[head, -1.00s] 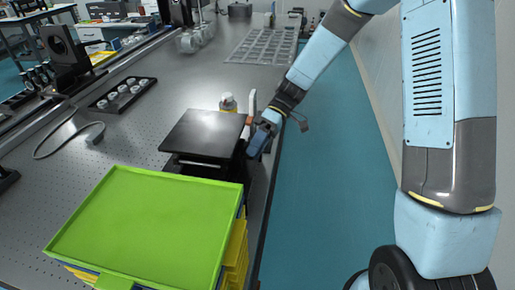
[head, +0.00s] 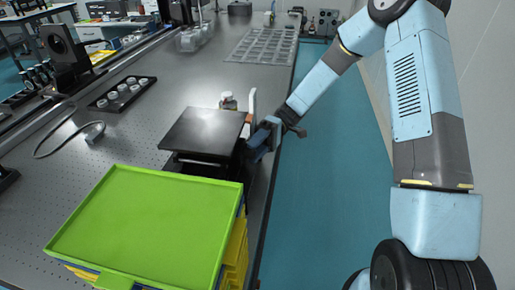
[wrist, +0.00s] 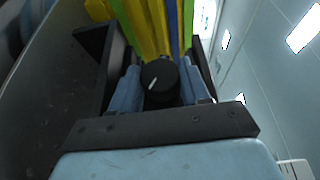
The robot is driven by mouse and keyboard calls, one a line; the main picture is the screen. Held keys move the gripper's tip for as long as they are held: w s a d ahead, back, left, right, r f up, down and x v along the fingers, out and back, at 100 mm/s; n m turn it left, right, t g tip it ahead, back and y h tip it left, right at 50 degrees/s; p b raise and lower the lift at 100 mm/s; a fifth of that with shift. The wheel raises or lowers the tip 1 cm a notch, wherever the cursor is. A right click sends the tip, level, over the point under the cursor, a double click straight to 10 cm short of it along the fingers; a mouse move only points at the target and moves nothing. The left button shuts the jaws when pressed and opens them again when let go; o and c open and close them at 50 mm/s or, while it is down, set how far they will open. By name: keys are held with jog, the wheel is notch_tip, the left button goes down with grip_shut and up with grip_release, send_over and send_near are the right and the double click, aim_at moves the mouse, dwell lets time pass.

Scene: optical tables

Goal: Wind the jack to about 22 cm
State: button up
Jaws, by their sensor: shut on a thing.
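My gripper (head: 262,140) is at the jack's right side, over the table's right edge. In the wrist view the jack's round black knob (wrist: 160,82), with a white mark on its face, sits between my gripper's two blue fingers (wrist: 160,92). The fingers are shut on the knob from both sides. The jack's height cannot be read from these views.
A green tray (head: 145,225) on stacked yellow and blue trays stands close in front of the jack. A black holder (head: 123,93) lies further left. The aisle floor at right is clear.

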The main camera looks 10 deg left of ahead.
jog(key=shift+w+f, duration=0.1)
dwell(0.3)
jog(key=o, duration=1.1)
jog(key=shift+c, duration=0.2)
jog(key=v, duration=1.3)
jog(key=shift+w+d+f, duration=0.15)
jog(key=shift+w+f, duration=0.05)
jog(key=shift+w, duration=0.15)
